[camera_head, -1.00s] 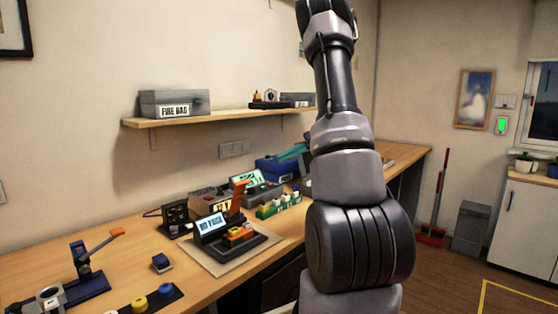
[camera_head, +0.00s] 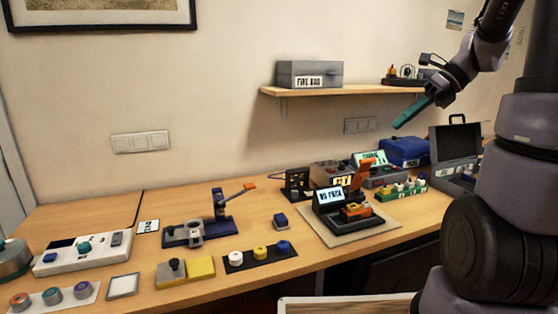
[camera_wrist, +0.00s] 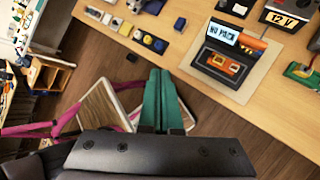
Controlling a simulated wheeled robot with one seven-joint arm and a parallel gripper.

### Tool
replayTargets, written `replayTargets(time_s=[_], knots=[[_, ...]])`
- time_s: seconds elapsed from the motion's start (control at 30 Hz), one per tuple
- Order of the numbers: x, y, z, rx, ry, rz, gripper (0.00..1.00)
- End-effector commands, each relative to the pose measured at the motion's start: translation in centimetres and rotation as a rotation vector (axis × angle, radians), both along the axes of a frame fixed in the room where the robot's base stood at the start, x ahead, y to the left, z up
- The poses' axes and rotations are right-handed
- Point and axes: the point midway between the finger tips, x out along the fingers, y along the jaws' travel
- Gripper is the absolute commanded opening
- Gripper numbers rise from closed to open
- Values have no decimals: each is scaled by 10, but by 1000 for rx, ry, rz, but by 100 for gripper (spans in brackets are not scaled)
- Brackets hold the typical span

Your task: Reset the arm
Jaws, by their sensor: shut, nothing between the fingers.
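My gripper (camera_head: 401,124) shows at the upper right in the head view, its teal fingers pointing down and left in the air. It is above the workbench, in front of the wall and apart from the shelf. In the wrist view the teal fingers (camera_wrist: 156,100) lie side by side, closed together with nothing between them. My arm rises on the right side of the head view and bends over at the top. The fingers touch nothing in either view.
The wooden workbench (camera_head: 330,262) holds a black device with a "NO PACK" screen (camera_head: 329,197), a blue lever press (camera_head: 218,206), a grey open case (camera_head: 455,145) and coloured knobs. A wall shelf (camera_head: 340,91) carries a grey box (camera_head: 309,74). Air around the gripper is clear.

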Motion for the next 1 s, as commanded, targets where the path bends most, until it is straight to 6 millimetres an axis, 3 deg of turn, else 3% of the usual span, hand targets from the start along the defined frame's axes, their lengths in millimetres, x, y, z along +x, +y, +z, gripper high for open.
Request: replayTargets(time_s=[0.1, 0.3, 0.5, 0.6, 0.87, 1.0], knots=[[-32, 23, 15, -183, -287, 305, 0], [-76, 45, 31, -521, -737, 851, 0], [-107, 55, 45, -858, -1074, 1353, 0], [-115, 57, 50, -982, -1168, 1525, 0], [-120, 59, 55, -1092, -1233, 1677, 0], [-107, 57, 53, -1071, -1209, 1631, 0]])
